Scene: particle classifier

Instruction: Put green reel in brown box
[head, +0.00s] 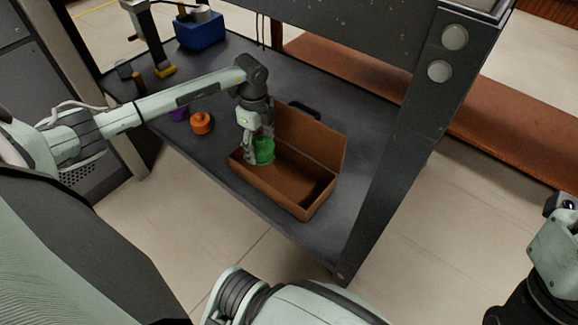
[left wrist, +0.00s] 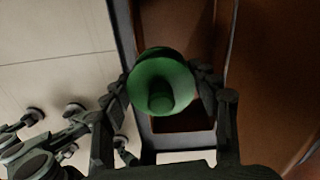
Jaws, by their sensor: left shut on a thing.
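The green reel (head: 263,151) is between the fingers of my left gripper (head: 258,152), which is shut on it. The reel is over the left end of the open brown box (head: 318,193); whether it touches the box floor I cannot tell. In the left wrist view the reel (left wrist: 161,84) sits between the two fingertips, with the box (left wrist: 262,80) behind and to its right. The box's raised lid stands at its back side. My right arm shows at the right edge of the head view, but its fingertips are not clearly visible.
The box stands on a dark table (head: 350,222) near its front edge. An orange reel (head: 201,123) and a partly hidden purple one (head: 179,114) lie to the left. A blue bin (head: 201,31) stands at the back. A dark table post (head: 398,150) rises to the right of the box.

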